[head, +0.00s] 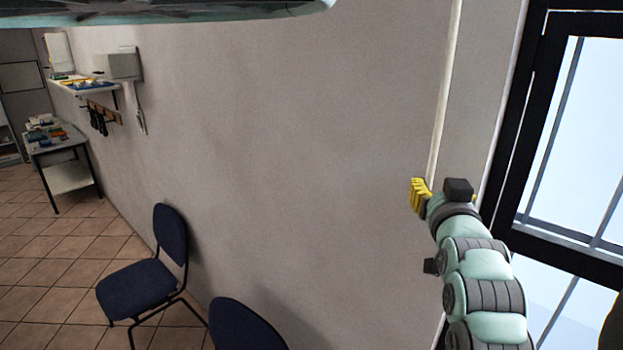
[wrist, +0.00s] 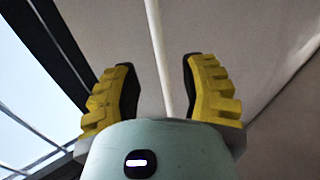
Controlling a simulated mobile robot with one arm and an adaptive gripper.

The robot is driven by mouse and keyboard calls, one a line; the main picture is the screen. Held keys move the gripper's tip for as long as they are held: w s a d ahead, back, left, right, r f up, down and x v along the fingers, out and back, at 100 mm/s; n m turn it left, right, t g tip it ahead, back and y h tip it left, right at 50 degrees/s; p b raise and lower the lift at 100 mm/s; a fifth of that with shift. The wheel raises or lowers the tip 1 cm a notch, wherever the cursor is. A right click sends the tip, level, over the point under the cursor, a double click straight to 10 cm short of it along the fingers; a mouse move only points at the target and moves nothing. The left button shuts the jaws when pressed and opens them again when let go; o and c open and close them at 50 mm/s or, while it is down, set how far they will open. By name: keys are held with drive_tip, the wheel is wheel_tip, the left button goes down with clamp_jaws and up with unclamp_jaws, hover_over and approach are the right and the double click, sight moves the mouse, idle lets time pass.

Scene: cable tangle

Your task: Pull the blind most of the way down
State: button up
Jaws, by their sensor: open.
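A thin pale vertical strip (head: 445,90), which may be the blind's pull cord, runs down the wall left of the window (head: 580,130). The blind itself cannot be made out in either view. My gripper (head: 420,192) is raised by the wall, near the strip's lower visible part. In the wrist view, my gripper (wrist: 160,65) has its yellow fingers spread, with the pale strip (wrist: 155,30) running between them. Neither finger visibly touches the strip. How far the strip lies from the fingertips in depth cannot be told. My wrist hides the strip's lower part.
Two dark blue chairs (head: 140,285) stand along the wall at lower left and bottom. A small table (head: 65,150) and a wall shelf (head: 85,85) with items are farther left. The window's black frame (head: 525,110) is close to my arm. Tiled floor (head: 55,250) is open at left.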

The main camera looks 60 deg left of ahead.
sight(431, 177)
drive_tip(key=shift+w+a+r, duration=0.2)
drive_tip(key=shift+w+a, duration=0.15)
drive_tip(key=shift+a, duration=0.15)
drive_tip(key=shift+p+x, duration=0.8)
drive_tip(key=shift+p, duration=0.3)
drive_tip(key=shift+p+x, duration=0.6)
drive_tip(key=shift+x, duration=0.15)
drive_tip(key=shift+p+x, duration=0.65)
drive_tip(key=shift+x, duration=0.3)
drive_tip(key=shift+d+f, duration=0.1)
drive_tip(key=shift+f, duration=0.05)
clamp_jaws()
